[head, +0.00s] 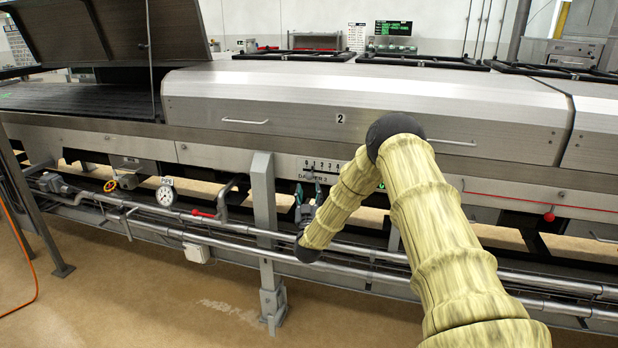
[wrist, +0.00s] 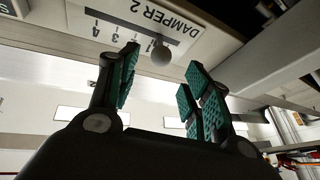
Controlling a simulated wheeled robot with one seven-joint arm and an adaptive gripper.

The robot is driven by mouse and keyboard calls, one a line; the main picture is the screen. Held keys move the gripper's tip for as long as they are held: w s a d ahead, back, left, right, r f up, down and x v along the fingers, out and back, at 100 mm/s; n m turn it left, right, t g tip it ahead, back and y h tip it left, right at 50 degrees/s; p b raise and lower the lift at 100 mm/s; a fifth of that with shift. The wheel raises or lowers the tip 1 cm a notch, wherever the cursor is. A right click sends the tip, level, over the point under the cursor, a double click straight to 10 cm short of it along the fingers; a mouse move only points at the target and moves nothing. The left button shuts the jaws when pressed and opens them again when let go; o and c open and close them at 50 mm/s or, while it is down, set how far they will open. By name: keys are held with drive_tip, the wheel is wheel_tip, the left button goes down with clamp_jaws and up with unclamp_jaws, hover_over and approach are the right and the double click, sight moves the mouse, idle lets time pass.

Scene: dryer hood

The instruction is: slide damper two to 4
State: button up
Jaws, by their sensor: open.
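The damper 2 plate (head: 325,166) is a white label with a numbered scale on the front of the machine, under the hood marked 2. It appears upside down in the wrist view (wrist: 190,22), with a dark slot and a round grey knob (wrist: 161,56). The knob sits toward the right part of the slot in that view. The figures 3 and 4 are to its left; its exact mark I cannot tell. My gripper (head: 308,192) is open just below the plate. In the wrist view its teal-padded fingers (wrist: 163,76) stand either side of the knob, apart from it.
A grey upright post (head: 264,200) stands just left of my gripper. Long metal pipes (head: 370,254) run along the front below it. A red ball handle (head: 548,216) hangs at right.

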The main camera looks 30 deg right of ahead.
sight(309, 179)
drive_tip(key=x, duration=0.7)
drive_tip(key=shift+w+d, duration=0.2)
drive_tip(key=shift+w, duration=0.1)
